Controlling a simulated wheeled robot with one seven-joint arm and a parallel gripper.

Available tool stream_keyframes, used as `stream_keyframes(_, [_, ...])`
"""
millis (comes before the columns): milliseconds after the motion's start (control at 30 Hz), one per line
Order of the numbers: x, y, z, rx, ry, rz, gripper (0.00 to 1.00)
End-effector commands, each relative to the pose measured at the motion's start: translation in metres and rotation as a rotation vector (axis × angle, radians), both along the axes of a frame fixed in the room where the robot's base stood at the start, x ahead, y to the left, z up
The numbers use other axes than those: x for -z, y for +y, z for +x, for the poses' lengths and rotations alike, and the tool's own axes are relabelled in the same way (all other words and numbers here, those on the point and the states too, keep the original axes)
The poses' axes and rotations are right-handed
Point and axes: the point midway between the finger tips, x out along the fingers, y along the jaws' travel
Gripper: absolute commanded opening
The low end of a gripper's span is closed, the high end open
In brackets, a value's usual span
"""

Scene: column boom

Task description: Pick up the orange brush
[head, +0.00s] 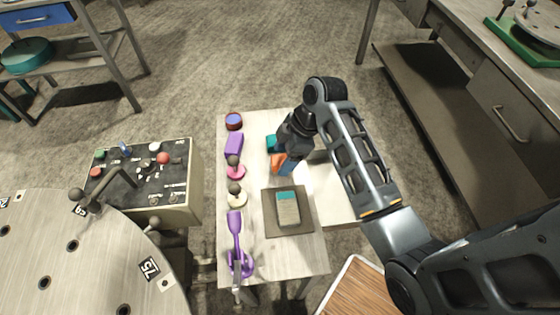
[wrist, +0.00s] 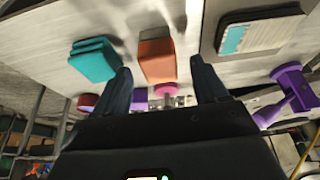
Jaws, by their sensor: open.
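The orange brush (wrist: 156,62) shows in the wrist view as a block with an orange body and a darker brownish end, on the pale table top. In the head view only a small orange part (head: 278,161) shows beside my gripper (head: 284,154), which hides the rest. My gripper (wrist: 161,66) is open and empty in the wrist view. Its two dark fingers appear on either side of the brush, with gaps on both sides. I cannot tell how far the fingertips are from it in depth.
A teal block (wrist: 94,60) lies close left of the brush in the wrist view. The table (head: 262,262) also holds a purple block (head: 234,145), a pink knob (head: 236,172), a purple tool (head: 236,243) and a dark mat (head: 270,222). A control box (head: 181,213) stands left.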

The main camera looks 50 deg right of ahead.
Motion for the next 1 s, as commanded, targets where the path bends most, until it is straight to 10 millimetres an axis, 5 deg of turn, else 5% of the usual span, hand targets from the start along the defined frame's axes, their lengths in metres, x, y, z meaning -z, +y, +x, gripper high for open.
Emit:
stream_keyframes(433, [0.02, 0.006, 0.006, 0.001, -0.001, -0.001, 0.72])
stream_keyframes(1000, [0.019, 0.006, 0.006, 0.001, -0.001, -0.001, 0.18])
